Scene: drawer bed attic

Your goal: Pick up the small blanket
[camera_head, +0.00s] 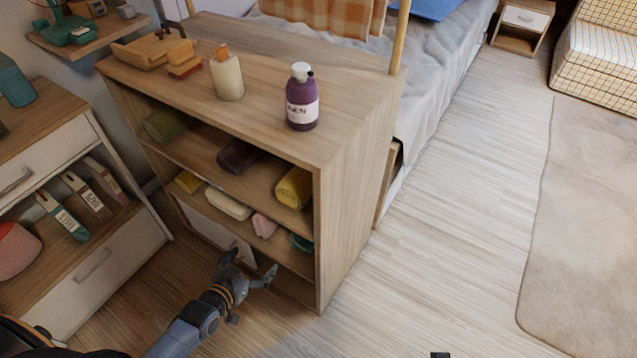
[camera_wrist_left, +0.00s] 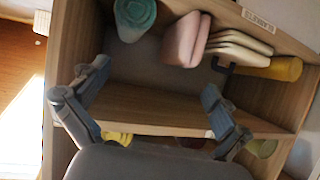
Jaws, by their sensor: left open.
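My left gripper (camera_head: 252,271) is open and empty in front of the lower part of the wooden shelf unit. In the left wrist view its fingers (camera_wrist_left: 155,80) are spread toward a shelf compartment, seen upside down. Several folded or rolled cloths lie on the lower shelf: a teal roll (camera_head: 301,243), a pink fold (camera_head: 264,225), a cream fold (camera_head: 229,204) and a yellow roll (camera_head: 187,182). The teal roll (camera_wrist_left: 135,15) and pink fold (camera_wrist_left: 186,40) also show in the wrist view. I cannot tell which cloth is the small blanket.
The shelf unit (camera_head: 340,215) has an upper shelf with green, dark and yellow rolls (camera_head: 294,188). A purple bottle (camera_head: 302,100) and a cream bottle (camera_head: 228,78) stand on top. A drawer cabinet (camera_head: 105,258) is at left. An orange plaid cloth (camera_head: 325,15) hangs behind. The right floor is clear.

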